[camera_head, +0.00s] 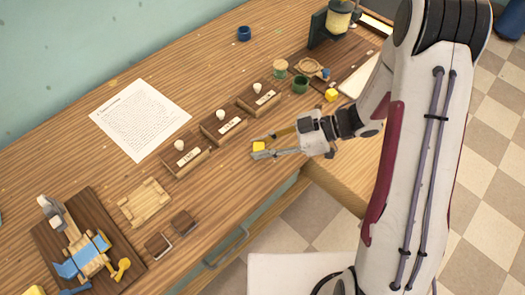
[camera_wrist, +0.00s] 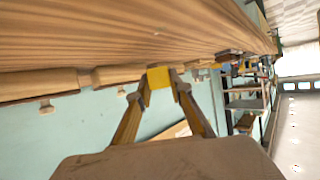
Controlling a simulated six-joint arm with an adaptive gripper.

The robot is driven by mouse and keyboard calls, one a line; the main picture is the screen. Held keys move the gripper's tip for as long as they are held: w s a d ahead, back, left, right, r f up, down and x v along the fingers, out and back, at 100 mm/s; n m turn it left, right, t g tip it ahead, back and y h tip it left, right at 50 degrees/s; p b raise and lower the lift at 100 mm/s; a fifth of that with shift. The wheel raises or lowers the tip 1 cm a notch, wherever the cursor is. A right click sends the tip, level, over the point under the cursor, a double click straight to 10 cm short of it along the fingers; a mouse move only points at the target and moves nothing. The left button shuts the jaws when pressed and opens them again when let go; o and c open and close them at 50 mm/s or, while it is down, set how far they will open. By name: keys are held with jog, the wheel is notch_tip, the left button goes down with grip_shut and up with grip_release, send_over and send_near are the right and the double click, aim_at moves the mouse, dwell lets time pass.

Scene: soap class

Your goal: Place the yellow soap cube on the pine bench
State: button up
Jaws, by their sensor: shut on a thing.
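My gripper (camera_head: 260,149) is shut on a small yellow soap cube (camera_head: 258,146), over the front part of the wooden bench top (camera_head: 215,190). In the wrist view the yellow cube (camera_wrist: 158,77) sits between the two fingertips (camera_wrist: 159,86). It looks held above the wood, but the exact gap is hard to tell. A pale pine piece with raised edges (camera_head: 145,203) lies empty on the bench top at the left; I cannot tell whether it or the bench top is the pine bench. Another yellow cube (camera_head: 332,95) lies near the dark board at the right.
Three wooden blocks with labels and white knobs (camera_head: 222,127) stand behind the gripper. A printed sheet (camera_head: 140,117) lies further back. Bare wood lies left of the gripper.

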jog(key=shift+f, duration=1.45)
jog(key=shift+f, duration=0.1)
jog(key=o, duration=0.9)
jog(key=shift+d+r, duration=0.1)
jog(key=shift+r, duration=0.1)
jog(key=shift+v, duration=5.9)
